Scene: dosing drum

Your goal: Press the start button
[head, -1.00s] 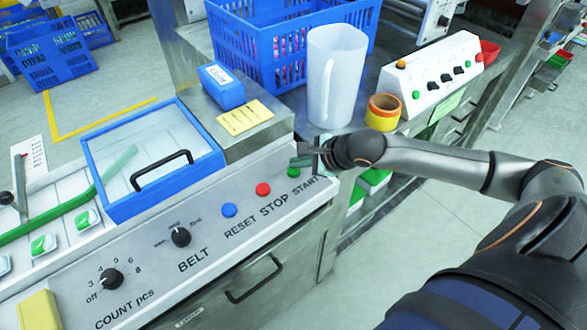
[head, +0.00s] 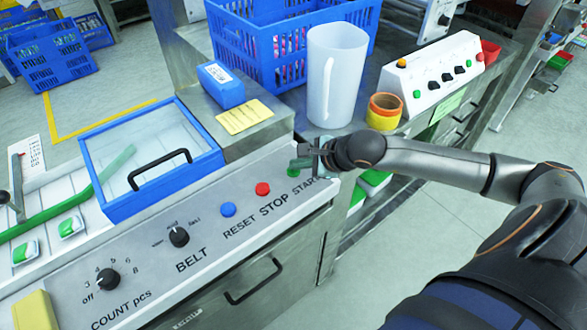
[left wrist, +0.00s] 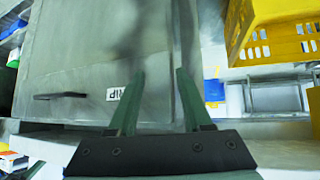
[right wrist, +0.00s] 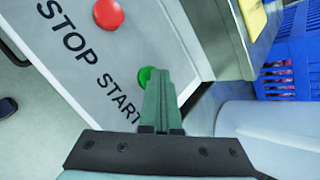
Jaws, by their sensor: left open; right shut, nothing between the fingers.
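The green start button (head: 293,173) sits at the right end of the sloped control panel (head: 215,262), above the word START. In the head view my right gripper (head: 299,163) is at the button and partly covers it. In the right wrist view the button (right wrist: 146,75) shows beside and partly behind the tips of the shut, empty fingers (right wrist: 157,73). I cannot tell whether they touch or press it. My left gripper (left wrist: 159,73) is open and empty in front of a grey metal cabinet, and is not in the head view.
Left of the start button are the red stop button (head: 263,189), blue reset button (head: 228,209) and two dials. A blue-framed cover (head: 150,160) lies at left.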

